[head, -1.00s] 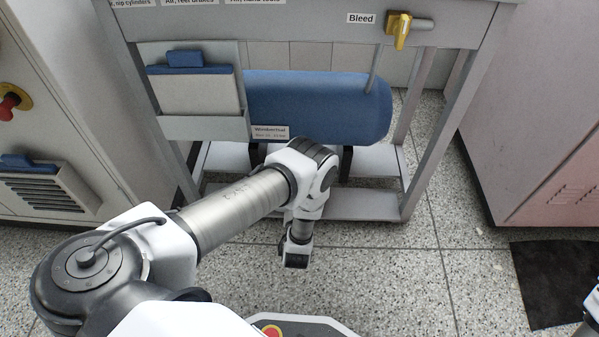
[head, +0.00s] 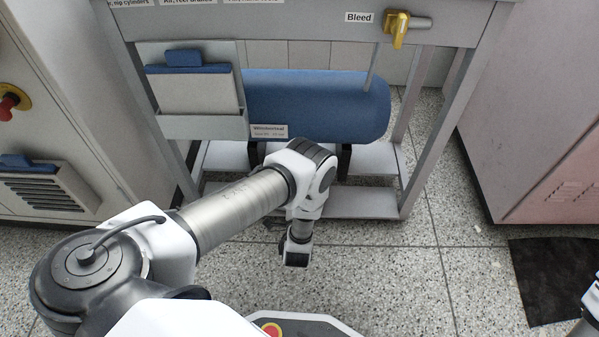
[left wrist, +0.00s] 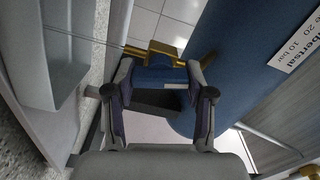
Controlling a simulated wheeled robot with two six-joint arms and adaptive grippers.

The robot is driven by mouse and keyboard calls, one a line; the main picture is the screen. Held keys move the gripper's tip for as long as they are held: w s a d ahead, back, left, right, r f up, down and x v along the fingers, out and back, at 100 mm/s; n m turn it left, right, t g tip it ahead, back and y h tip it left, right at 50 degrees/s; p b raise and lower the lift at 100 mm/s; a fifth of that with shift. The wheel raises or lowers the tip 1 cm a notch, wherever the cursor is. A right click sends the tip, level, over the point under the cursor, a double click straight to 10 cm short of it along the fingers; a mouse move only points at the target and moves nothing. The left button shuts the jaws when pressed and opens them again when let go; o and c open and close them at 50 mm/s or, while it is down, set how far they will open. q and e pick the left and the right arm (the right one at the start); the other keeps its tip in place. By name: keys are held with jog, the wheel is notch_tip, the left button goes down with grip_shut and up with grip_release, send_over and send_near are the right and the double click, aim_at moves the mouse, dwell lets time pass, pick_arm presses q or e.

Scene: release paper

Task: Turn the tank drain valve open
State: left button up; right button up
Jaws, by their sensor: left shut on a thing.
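The blue tank (head: 320,98) lies on its side under the bench in the head view. In the left wrist view its blue side (left wrist: 235,55) fills the upper right. A brass valve (left wrist: 160,50) with a blue handle (left wrist: 160,76) shows beside the tank there. My left gripper (left wrist: 164,72) is shut on the blue handle, with one finger on each side of it. My right gripper is out of view.
A yellow-handled valve (head: 400,28) labelled Bleed sits on the bench rail. A document holder (head: 203,127) hangs at the left of the tank. Bench legs and a lower shelf (head: 375,160) surround the tank. Cabinets stand on both sides. A black mat (head: 555,275) lies at the right.

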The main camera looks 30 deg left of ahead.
pick_arm(q)
jog(key=shift+w+m, duration=0.1)
jog(key=shift+m, duration=1.5)
jog(key=o, duration=1.2)
jog(key=shift+c, duration=0.2)
jog(key=v, duration=0.7)
jog(key=shift+s, duration=0.25)
jog(key=shift+d, duration=0.1)
